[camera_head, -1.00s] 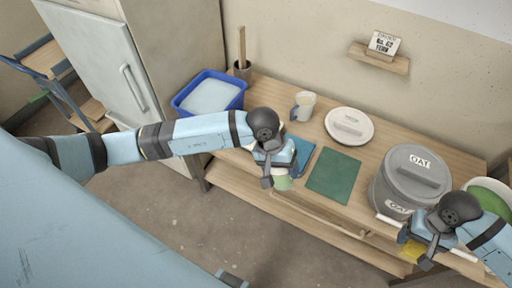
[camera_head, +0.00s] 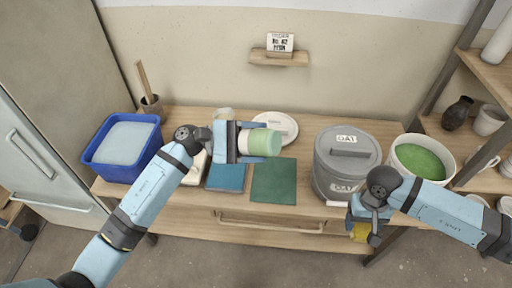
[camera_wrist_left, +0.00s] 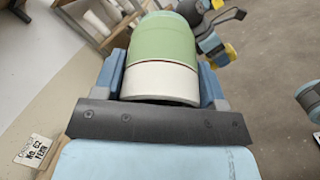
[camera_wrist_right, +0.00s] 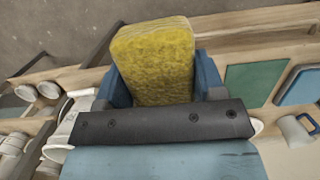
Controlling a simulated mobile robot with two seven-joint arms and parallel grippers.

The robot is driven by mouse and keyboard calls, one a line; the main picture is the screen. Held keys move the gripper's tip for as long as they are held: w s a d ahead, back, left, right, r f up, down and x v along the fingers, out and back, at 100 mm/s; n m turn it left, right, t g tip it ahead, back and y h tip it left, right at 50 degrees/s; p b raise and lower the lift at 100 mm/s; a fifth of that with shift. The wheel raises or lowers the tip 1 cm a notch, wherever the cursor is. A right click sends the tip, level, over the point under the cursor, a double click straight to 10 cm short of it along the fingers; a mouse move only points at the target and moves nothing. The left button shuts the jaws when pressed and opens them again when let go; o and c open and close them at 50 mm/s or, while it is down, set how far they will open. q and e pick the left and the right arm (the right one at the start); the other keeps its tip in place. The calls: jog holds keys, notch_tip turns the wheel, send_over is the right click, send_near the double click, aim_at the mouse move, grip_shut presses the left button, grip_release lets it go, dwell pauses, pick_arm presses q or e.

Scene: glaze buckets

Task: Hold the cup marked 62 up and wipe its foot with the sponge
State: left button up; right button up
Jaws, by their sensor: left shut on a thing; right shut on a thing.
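My left gripper (camera_head: 240,142) is shut on a cup (camera_head: 262,142) with a green glazed part and a pale band. The cup lies on its side in the air above the table, its green end pointing right. In the left wrist view the cup (camera_wrist_left: 162,50) sits between the fingers; no number shows on it. My right gripper (camera_head: 362,216) is shut on a yellow sponge (camera_head: 359,233), low at the table's front edge before the grey bucket. The sponge fills the right wrist view's middle (camera_wrist_right: 153,60). Sponge and cup are well apart.
A blue tub (camera_head: 124,172) stands left on the table. A card reading No. 62 (camera_head: 280,42) is on the wall shelf.

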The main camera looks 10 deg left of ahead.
jog(key=w+a+r+t+y, duration=0.2)
jog(key=a+r+y, duration=0.4)
jog(key=a+r, duration=0.3)
jog(key=n+t+y, duration=0.1)
jog(key=t+y, duration=0.1)
jog(key=y, duration=0.5)
send_near(276, 145)
jog(key=a, duration=0.1)
jog(key=shift+f+x, duration=0.15)
jog(key=shift+x, duration=1.05)
jog(key=shift+f+x, duration=0.15)
jog(key=shift+x, duration=1.1)
jog(key=shift+w+a+f, duration=0.2)
jog(key=shift+a+f, duration=0.05)
jog(key=shift+a, duration=0.15)
jog(key=shift+r, duration=0.1)
